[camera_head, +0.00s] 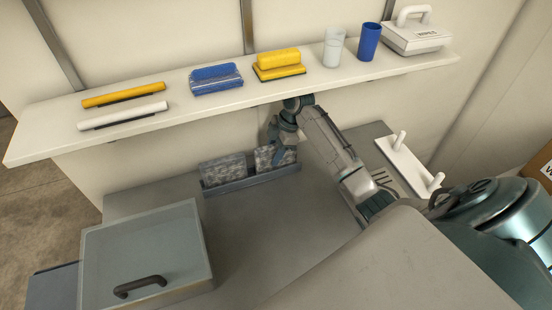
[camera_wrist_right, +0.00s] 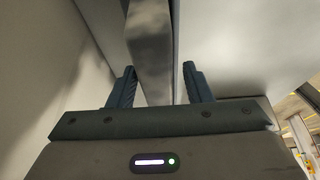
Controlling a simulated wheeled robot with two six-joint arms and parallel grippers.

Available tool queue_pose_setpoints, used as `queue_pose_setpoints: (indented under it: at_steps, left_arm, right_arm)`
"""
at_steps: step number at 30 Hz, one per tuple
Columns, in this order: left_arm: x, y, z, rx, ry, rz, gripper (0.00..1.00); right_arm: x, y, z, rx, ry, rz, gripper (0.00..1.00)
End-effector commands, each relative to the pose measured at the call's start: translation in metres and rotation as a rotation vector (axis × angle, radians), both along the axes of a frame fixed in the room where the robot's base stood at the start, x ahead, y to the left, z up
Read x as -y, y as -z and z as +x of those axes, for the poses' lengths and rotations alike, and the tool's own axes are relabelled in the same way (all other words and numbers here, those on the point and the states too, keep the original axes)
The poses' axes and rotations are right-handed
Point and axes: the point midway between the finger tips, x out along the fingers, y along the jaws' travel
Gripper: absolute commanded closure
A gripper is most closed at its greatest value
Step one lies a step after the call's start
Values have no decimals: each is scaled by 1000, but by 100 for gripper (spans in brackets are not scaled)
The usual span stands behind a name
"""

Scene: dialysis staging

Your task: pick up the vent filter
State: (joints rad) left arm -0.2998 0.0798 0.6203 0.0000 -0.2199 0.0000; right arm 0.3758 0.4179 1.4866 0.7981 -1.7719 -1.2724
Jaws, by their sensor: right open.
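Two grey mottled panels that look like vent filters stand upright in a dark slotted rack (camera_head: 250,183) on the grey worktop. The left vent filter (camera_head: 222,171) stands clear of me. My right gripper (camera_head: 282,152) reaches down at the right vent filter (camera_head: 263,158) and hides part of it. In the right wrist view my right gripper (camera_wrist_right: 161,88) is open, with a grey mottled panel (camera_wrist_right: 152,45) between its two fingers. My left gripper is out of view.
Above and behind, a white shelf (camera_head: 120,127) carries yellow and white rolls, blue and yellow blocks, two cups and a wipes box (camera_head: 415,38). A translucent bin (camera_head: 150,250) with a dark handle stands front left. A white pegged board (camera_head: 408,165) lies right of my arm.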

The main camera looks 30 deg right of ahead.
Motion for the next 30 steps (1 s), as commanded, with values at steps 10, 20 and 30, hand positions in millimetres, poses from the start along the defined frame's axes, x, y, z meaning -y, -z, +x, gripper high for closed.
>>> queue_pose_setpoints:
  at_steps: [10, 20, 30]
  left_arm:
    - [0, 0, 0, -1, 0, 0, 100]
    - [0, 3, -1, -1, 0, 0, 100]
    - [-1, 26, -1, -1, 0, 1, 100]
  right_arm:
    - [0, 0, 0, 1, -1, 0, 100]
    - [0, -5, 1, 3, -1, -1, 100]
    - [33, -17, -7, 0, 3, -5, 100]
